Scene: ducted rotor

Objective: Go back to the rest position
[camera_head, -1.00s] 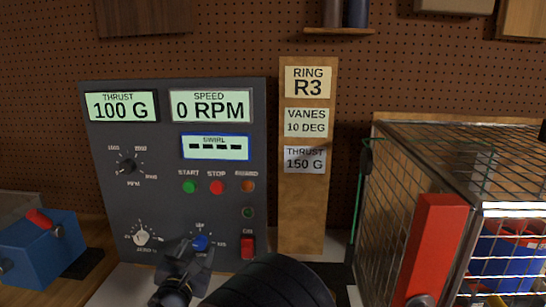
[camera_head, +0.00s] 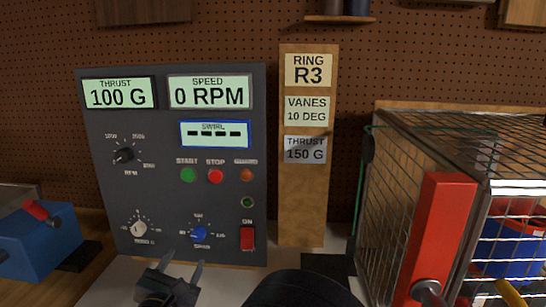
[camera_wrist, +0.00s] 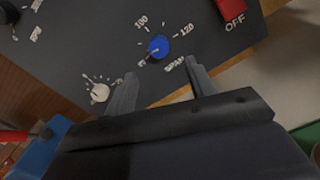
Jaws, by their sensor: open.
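My gripper (camera_head: 182,272) is in the head view at the bottom, in front of the lower edge of the dark control panel (camera_head: 120,185). Its two fingers are apart with nothing between them. In the wrist view my gripper (camera_wrist: 160,84) also shows open, with the blue SPAN knob (camera_wrist: 158,46) beyond its fingertips and clear of them. In the head view the blue knob (camera_head: 199,234) is in full sight above and right of the fingers. The panel reads THRUST 100 G and SPEED 0 RPM, and SWIRL shows dashes.
A wire cage (camera_head: 390,200) with a red upright bar (camera_head: 440,235) stands at the right. A blue box (camera_head: 40,240) with a red lever sits at the left. A wooden board (camera_head: 302,205) with labels R3, 10 DEG and 150 G stands right of the panel.

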